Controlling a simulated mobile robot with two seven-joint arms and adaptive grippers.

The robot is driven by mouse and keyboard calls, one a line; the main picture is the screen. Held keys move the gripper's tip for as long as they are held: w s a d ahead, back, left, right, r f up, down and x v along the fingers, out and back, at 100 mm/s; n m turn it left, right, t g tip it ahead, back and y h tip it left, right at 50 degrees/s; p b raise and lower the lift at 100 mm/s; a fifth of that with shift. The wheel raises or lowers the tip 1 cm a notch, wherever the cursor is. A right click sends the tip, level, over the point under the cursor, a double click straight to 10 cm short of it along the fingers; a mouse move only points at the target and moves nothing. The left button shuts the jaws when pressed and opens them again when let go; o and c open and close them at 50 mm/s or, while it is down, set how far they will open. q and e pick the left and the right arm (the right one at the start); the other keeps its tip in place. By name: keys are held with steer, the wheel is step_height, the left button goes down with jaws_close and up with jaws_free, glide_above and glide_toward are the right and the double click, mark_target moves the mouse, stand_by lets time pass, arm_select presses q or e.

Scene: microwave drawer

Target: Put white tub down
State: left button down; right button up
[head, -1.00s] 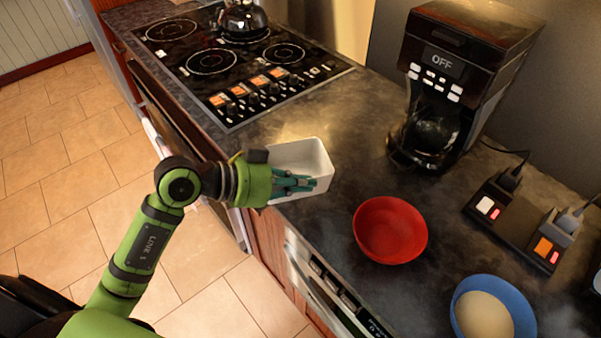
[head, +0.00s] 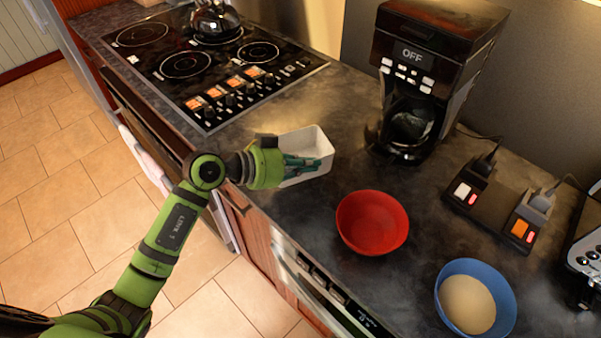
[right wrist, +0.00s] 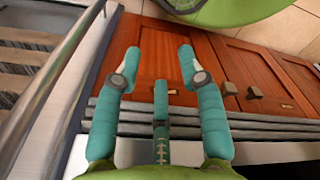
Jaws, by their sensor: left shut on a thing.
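The white tub (head: 313,145) is at the counter, between the stove and the red bowl in the head view. My left gripper (head: 300,165) reaches in from the left and is shut on the tub, its teal fingers at the tub's near side. The tub looks upright and its inside looks empty. I cannot tell whether its base touches the counter. My right gripper (right wrist: 160,75) shows only in the right wrist view, its teal fingers spread apart with nothing between them.
A red bowl (head: 372,222) and a blue bowl (head: 476,297) with pale contents stand to the right of the tub. A coffee maker (head: 425,75) stands behind, and the stove (head: 205,60) is at the left. Dark counter (head: 345,105) is clear behind the tub.

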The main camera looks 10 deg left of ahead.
mark_target(302, 176)
arm_select(q)
steer(key=shift+w+a+f, duration=0.4)
steer(key=shift+a+f, duration=0.05)
steer(key=shift+a, duration=0.25)
steer(key=shift+f, duration=2.05)
steer(key=c, duration=1.4)
jaws_free()
steer(key=shift+f, duration=0.1)
steer(key=b+v, duration=0.1)
steer(key=v, duration=1.1)
steer(key=shift+r, duration=0.2)
